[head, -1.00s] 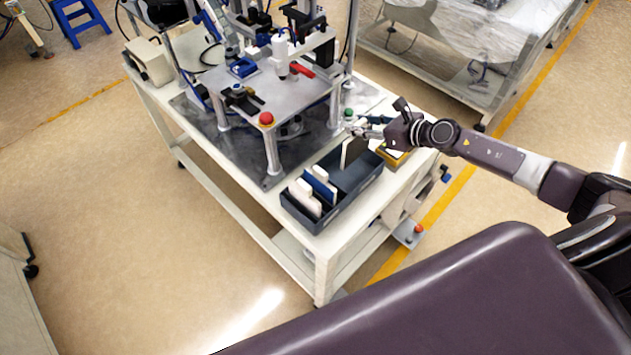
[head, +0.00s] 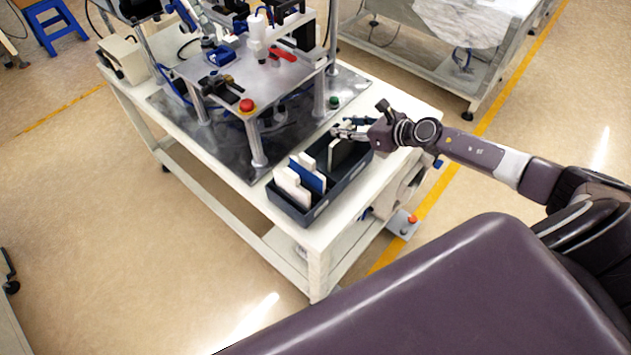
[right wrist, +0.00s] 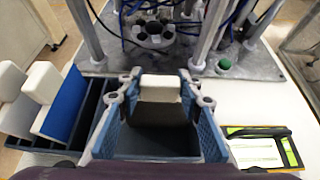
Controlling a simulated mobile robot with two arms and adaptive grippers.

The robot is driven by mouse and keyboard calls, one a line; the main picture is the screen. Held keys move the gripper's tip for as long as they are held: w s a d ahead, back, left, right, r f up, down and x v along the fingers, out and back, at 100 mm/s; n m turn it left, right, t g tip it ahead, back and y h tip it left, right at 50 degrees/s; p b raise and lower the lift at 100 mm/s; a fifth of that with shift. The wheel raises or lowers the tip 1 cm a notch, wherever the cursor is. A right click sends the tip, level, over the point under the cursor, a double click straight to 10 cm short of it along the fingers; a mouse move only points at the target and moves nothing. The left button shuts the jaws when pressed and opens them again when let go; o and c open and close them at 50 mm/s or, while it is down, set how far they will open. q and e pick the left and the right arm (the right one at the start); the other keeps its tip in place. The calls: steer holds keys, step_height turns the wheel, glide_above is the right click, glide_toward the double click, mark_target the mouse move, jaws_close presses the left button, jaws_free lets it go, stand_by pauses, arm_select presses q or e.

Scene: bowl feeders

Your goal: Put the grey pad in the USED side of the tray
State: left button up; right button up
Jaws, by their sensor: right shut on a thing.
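The grey pad (head: 340,153), a dark flat plate with a pale top block (right wrist: 161,88), is held upright in my right gripper (head: 347,131). In the right wrist view the blue-lined fingers of my right gripper (right wrist: 160,84) are shut on it from both sides. The dark tray (head: 343,192) is on the bench. The pad is at the tray's far end, its lower part seemingly inside the walls; I cannot tell whether it touches the floor. White pads (head: 292,187) and a blue pad (head: 308,175) stand in the near end. No USED label is readable. My left gripper is out of view.
A metal fixture (head: 255,85) on pillars stands behind the tray, with a red button (head: 247,105) and a green knob (head: 335,101). A black-and-green item (right wrist: 262,150) lies right of the gripper. Bare white bench top (head: 345,221) lies in front of the tray.

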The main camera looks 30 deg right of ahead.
steer(key=o, duration=1.3)
steer(key=shift+o, duration=0.3)
steer(key=shift+s, duration=0.1)
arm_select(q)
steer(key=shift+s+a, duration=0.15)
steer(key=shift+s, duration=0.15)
arm_select(e)
steer(key=v, duration=1.2)
